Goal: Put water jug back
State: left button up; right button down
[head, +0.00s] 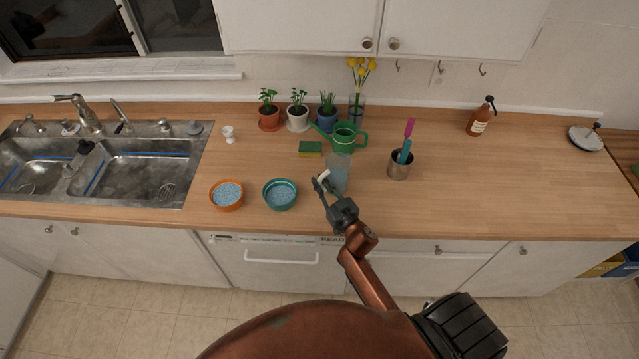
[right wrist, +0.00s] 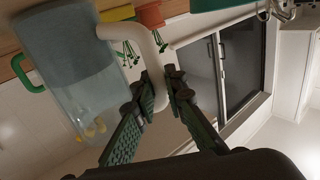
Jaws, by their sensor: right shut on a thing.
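The water jug (head: 339,174) is a clear, bluish jug with a white handle, over the front middle of the wooden counter. I cannot tell if its base touches the wood. My right gripper (head: 322,184) is shut on the handle, on the jug's left side. In the right wrist view, the jug (right wrist: 68,75) fills the upper left, and the fingers of my right gripper (right wrist: 164,88) close on its white handle (right wrist: 150,62). My left gripper is not in view.
A green watering can (head: 345,138), a sponge (head: 310,149) and potted plants stand behind the jug. An orange bowl (head: 227,194) and a teal bowl (head: 280,194) are left. A utensil cup (head: 399,166) is right. The counter farther right is mostly clear.

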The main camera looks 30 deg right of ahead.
jog(key=c, duration=2)
grip_release()
jog(key=shift+f, duration=0.1)
jog(key=shift+o, duration=0.2)
jog(key=shift+s, duration=0.15)
jog(key=s, duration=1.1)
jog(key=shift+s+b, duration=0.35)
jog(key=shift+b, duration=0.1)
jog(key=shift+d, duration=0.1)
